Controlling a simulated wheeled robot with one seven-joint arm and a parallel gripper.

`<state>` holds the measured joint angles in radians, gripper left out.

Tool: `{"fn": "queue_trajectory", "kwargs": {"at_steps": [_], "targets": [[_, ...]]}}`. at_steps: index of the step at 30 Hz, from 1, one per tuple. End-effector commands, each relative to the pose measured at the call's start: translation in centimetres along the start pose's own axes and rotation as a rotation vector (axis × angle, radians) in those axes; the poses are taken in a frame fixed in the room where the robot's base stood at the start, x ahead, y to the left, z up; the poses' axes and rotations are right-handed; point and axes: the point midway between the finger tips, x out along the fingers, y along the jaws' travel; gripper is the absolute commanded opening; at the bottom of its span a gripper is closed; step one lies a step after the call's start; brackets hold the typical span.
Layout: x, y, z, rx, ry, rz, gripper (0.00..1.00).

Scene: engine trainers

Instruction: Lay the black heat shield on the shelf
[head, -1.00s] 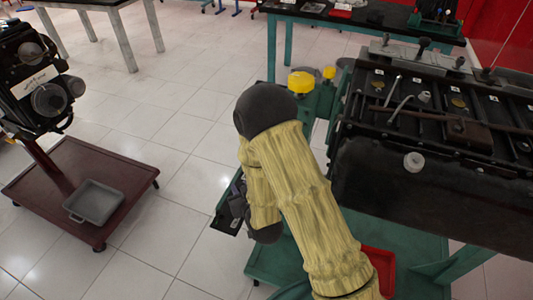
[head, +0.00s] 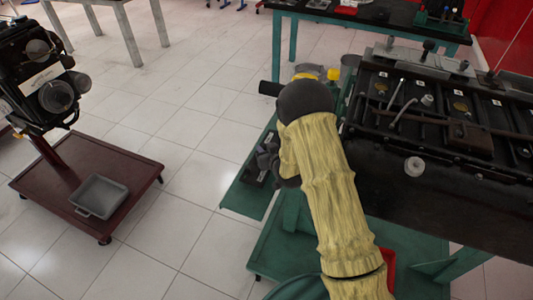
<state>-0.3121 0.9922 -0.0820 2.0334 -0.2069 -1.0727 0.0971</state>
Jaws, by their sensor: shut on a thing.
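My gripper (head: 262,163) shows as dark parts at the left of my yellow-sleeved arm, over a green shelf (head: 241,201) on the left side of the engine stand. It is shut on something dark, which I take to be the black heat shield. My arm and the gripper hide most of it, and I cannot make out its outline. I cannot tell whether it touches the shelf. The near-left end of the shelf is bare.
A black engine (head: 440,150) on a green stand fills the right side. A red tray (head: 388,262) is partly behind my arm. A maroon cart (head: 140,165) with a grey pan (head: 99,197) stands left. Tiled floor lies clear between.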

Motion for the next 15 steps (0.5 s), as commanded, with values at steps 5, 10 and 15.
{"fn": "queue_trajectory", "kwargs": {"at_steps": [5,10,15], "targets": [[0.0,-0.1,-0.1,0.000,0.003,0.000,0.00],[0.7,0.6,-0.1,-0.002,0.001,0.000,0.00],[1.6,0.5,2.3,-0.001,-0.001,-0.002,0.00]]}}
